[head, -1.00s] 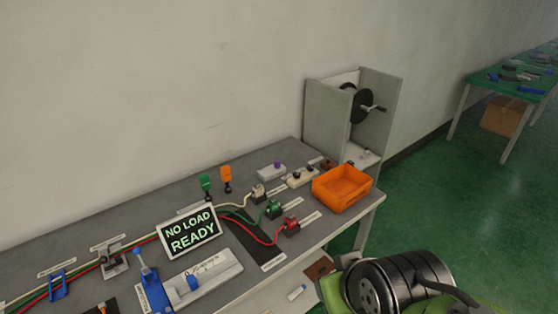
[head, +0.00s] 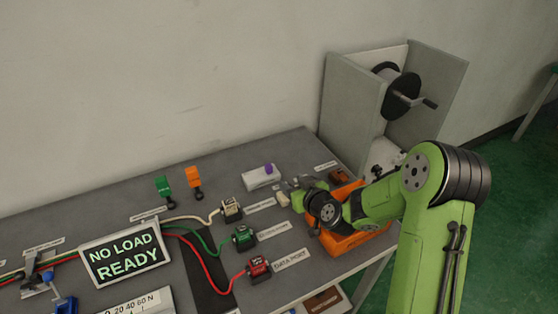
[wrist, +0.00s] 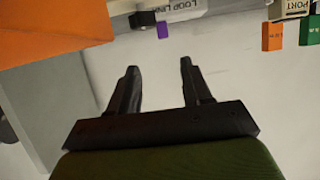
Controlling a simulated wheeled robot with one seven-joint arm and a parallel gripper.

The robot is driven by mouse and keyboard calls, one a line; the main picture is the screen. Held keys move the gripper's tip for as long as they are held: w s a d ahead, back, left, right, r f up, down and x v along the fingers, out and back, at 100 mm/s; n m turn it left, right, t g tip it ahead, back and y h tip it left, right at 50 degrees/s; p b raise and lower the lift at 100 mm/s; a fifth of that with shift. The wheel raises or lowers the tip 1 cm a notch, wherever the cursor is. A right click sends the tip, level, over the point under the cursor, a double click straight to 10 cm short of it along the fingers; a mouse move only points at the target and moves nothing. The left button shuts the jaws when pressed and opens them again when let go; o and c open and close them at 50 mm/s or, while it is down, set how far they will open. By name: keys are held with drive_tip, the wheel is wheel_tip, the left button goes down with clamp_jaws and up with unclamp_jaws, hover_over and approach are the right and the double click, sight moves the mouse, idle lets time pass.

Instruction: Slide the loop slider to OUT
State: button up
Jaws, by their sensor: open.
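A pale block with a purple knob (head: 264,173) stands at the back of the bench. A cream block (head: 283,200) lies in front of it, mostly hidden behind my gripper (head: 303,184). I cannot tell for certain which block is the loop slider, and no OUT mark is readable. My gripper (wrist: 159,66) is open, its two fingers apart with nothing between them.
An orange bin (head: 350,242) lies under my arm at the bench's right end. A grey housing with a black crank wheel (head: 398,95) stands behind it. White, green and red plugs (head: 258,267) with cables, two upright tags and a "NO LOAD READY" sign (head: 125,255) stand to the left.

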sight(270, 168)
drive_tip(key=x, duration=1.5)
drive_tip(key=shift+a, duration=0.4)
